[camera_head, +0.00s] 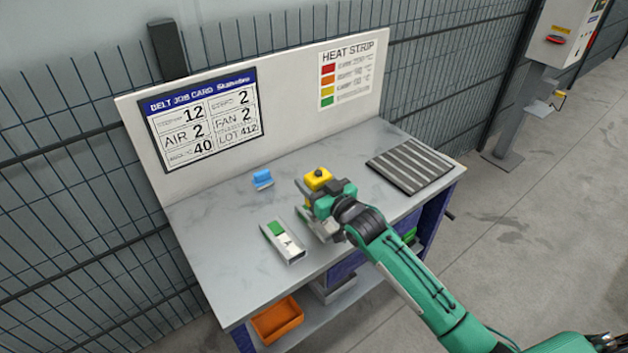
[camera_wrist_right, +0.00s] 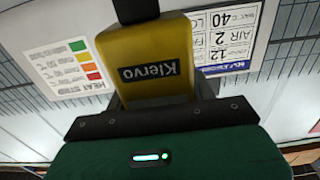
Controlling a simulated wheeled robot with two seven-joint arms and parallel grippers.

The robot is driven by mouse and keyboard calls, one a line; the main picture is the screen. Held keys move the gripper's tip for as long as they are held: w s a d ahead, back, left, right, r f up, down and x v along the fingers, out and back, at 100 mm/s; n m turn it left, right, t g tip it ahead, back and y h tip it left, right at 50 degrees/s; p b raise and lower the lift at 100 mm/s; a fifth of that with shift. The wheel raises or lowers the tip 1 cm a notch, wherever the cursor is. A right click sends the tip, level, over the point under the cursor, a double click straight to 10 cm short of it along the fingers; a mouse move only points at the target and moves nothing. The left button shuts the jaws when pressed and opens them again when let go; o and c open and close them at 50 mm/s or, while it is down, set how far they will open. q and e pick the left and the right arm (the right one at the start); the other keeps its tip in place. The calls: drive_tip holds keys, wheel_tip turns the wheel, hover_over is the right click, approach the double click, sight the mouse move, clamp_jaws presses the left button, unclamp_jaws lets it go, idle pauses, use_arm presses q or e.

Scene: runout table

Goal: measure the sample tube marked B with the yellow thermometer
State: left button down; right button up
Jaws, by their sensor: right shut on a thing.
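The yellow thermometer (camera_head: 318,177) is in my right gripper (camera_head: 322,193) above the middle of the table. In the right wrist view the yellow thermometer (camera_wrist_right: 158,62) fills the space between the jaws, with the word Klervo on it. A pale block marked A (camera_head: 284,243), with a green patch, lies on the table left of my right gripper. A similar grey-white block (camera_head: 316,226) lies below the gripper, mostly hidden by it, and its mark cannot be read. I see no letter B. My left gripper is not in view.
A small blue object (camera_head: 262,178) lies at the back of the table (camera_head: 215,222). A dark striped mat (camera_head: 409,166) lies at the right. An orange bin (camera_head: 277,320) sits on the shelf below. A backboard with job card (camera_head: 204,117) and heat strip chart (camera_head: 347,75) stands behind.

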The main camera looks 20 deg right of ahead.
sight(314, 171)
drive_tip(key=shift+f, duration=0.5)
idle(0.8)
drive_tip(key=shift+s+f, duration=0.1)
drive_tip(key=shift+f, duration=0.15)
idle(1.2)
drive_tip(key=shift+r, duration=0.1)
wheel_tip(314, 171, up, 7)
drive_tip(key=p, duration=0.6)
drive_tip(key=shift+r, duration=0.15)
idle(0.3)
